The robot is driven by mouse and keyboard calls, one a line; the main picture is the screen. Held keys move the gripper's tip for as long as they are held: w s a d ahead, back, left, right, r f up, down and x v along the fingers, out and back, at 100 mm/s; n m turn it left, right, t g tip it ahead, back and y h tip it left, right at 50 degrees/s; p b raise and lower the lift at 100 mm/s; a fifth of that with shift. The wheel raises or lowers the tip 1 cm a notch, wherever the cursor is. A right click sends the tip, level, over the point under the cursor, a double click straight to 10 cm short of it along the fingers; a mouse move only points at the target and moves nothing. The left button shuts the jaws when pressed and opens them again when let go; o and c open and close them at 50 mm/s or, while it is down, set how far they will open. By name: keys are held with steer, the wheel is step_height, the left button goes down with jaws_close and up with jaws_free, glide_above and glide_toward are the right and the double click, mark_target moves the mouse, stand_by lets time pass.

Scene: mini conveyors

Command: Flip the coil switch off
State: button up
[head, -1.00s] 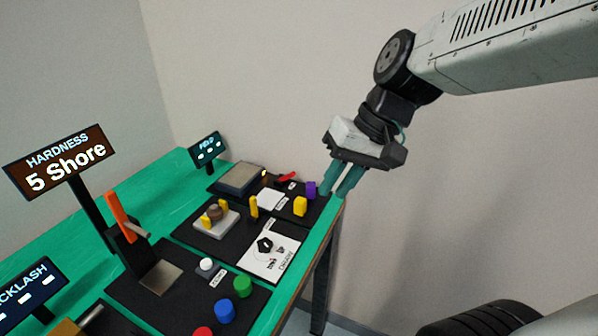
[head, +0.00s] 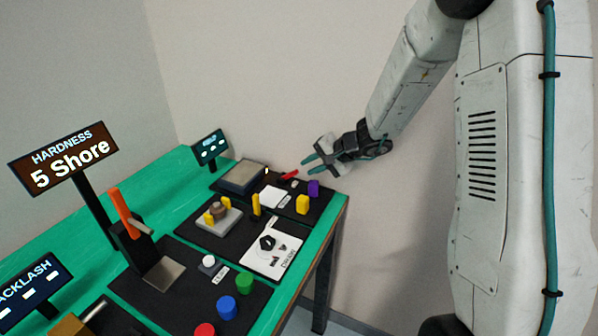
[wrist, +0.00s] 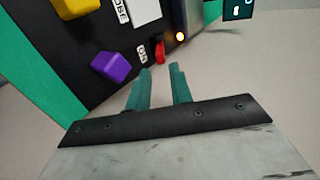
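The red coil switch (head: 290,175) sits on the black mat at the back of the table, beside a small white label. In the wrist view the red switch (wrist: 160,52) lies just beyond my fingertips, roughly in line with the gap between them, next to a label that appears to read "ON" (wrist: 143,52). A small orange lamp (wrist: 180,36) glows close to it. My gripper (head: 307,167) is open and empty, with its two teal fingers apart. It is at the far right of the switch, pointing left. I cannot tell whether the fingers touch the switch.
A purple block (head: 313,188) and a yellow block (head: 302,204) stand near the switch. A grey-topped plate device (head: 242,177) and a small display (head: 209,148) are to its left. The wall is close behind my gripper. The green table edge (head: 334,215) is at right.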

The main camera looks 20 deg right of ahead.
mark_target(297, 171)
steer(key=shift+x, duration=2.7)
jaws_close()
steer(key=shift+a+r, duration=0.1)
steer(key=shift+w+a+r+g+h, duration=0.4)
steer(key=shift+w+r+g+h, duration=0.05)
steer(key=shift+g+h, duration=0.35)
steer(key=shift+w+a+r+g+h, duration=0.45)
steer(key=shift+g+h, duration=0.35)
steer(key=shift+w+a+r+g+h, duration=0.25)
steer(key=shift+w+a+g+h, duration=0.3)
steer(key=shift+g+h, duration=0.35)
steer(key=shift+w+a+r+g+h, duration=0.1)
steer(key=shift+w+a+g+h, duration=0.5)
steer(key=shift+g+h, duration=0.4)
